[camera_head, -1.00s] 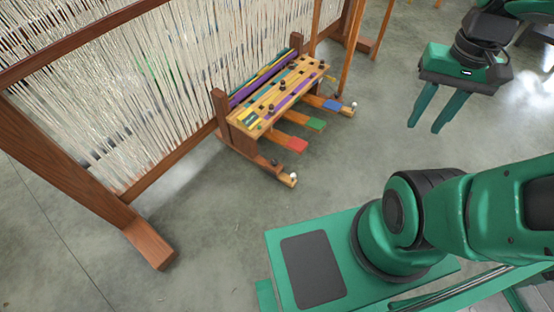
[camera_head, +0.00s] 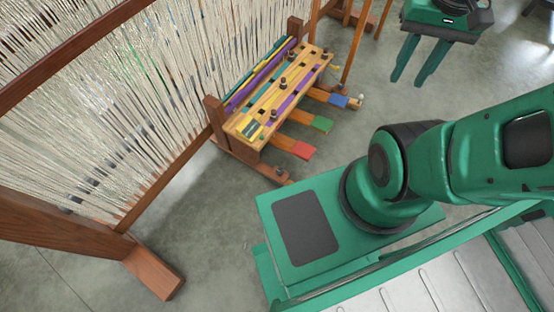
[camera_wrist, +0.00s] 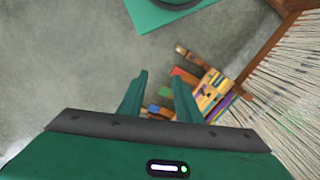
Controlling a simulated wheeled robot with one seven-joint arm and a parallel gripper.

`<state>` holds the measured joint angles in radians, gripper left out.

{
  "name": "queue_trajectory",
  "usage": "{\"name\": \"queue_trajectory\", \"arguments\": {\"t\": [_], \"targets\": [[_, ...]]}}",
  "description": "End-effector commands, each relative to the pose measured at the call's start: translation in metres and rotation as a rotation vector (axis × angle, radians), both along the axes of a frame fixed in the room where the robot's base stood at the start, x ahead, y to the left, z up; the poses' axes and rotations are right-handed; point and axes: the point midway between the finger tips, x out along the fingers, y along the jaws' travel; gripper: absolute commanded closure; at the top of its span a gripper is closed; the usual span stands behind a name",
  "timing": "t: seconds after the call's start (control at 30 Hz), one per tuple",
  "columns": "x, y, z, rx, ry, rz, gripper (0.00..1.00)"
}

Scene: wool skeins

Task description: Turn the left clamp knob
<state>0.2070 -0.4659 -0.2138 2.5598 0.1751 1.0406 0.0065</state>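The low wooden bench (camera_head: 258,113) with coloured strips stands on the floor beside the loom and also shows in the wrist view (camera_wrist: 207,97). Dark knobs sit on its top: a near-left knob (camera_head: 273,115), a middle knob (camera_head: 283,84) and a far-right knob (camera_head: 325,54). I cannot tell for certain which is the left clamp knob. My gripper (camera_head: 407,82) is open and empty, to the right of the bench and apart from it. In the wrist view its fingers (camera_wrist: 160,76) are spread, with the bench beyond the right finger.
Red (camera_head: 303,150), green (camera_head: 322,124) and blue (camera_head: 339,101) pedals stick out from the bench's front. A tall loom frame (camera_head: 155,276) with pale hanging threads (camera_head: 100,125) stands behind and left. Grey floor (camera_head: 220,210) lies open between the bench and my base.

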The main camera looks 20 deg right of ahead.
Motion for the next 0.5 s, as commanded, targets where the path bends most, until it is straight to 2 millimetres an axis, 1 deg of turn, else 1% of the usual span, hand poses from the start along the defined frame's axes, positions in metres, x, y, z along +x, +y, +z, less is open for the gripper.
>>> {"name": "queue_trajectory", "arguments": {"t": [0.33,0.37,0.4,0.43,0.5], "targets": [[-0.0003,0.0001,0.0000,0.000,0.000,0.000,0.69],[-0.0002,0.0001,0.0000,0.000,0.000,0.000,0.64],[0.0001,-0.0001,0.0000,0.000,0.000,0.000,0.54],[-0.0078,0.0000,0.0034,0.000,-0.008,0.002,0.49],[-0.0074,-0.0014,0.0043,-0.005,-0.011,0.003,0.49]]}}
